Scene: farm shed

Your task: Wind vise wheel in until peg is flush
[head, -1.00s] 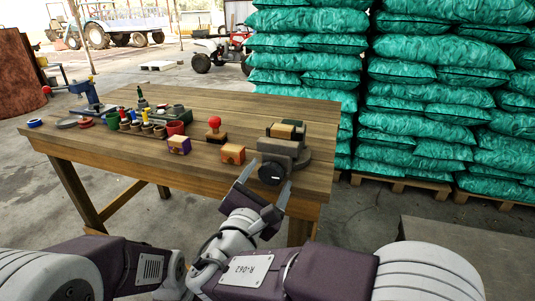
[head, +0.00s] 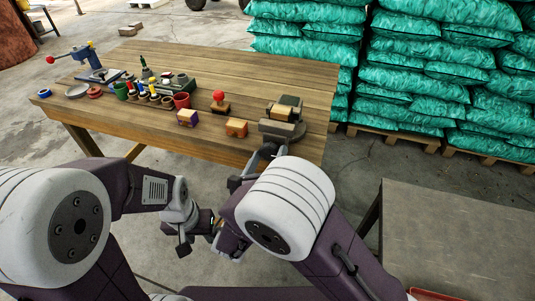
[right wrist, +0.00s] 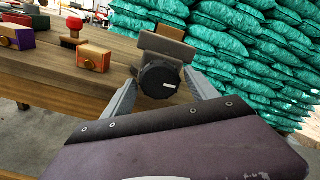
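The grey vise (head: 283,130) stands at the right front corner of the wooden table. A light wooden piece (head: 280,113) sits at its jaws; I cannot make out a separate peg or whether anything is flush. The dark round vise wheel (right wrist: 160,80) faces the right wrist camera and is mostly hidden in the head view. My right gripper (right wrist: 160,92) is open, with one finger on each side of the wheel; contact is unclear. My left gripper (head: 185,238) hangs low in front of the table, away from the vise, its fingers too unclear to judge.
Pots and spools (head: 150,95) lie further left. Green sacks (head: 415,75) are stacked behind. A grey table (head: 465,240) is at right.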

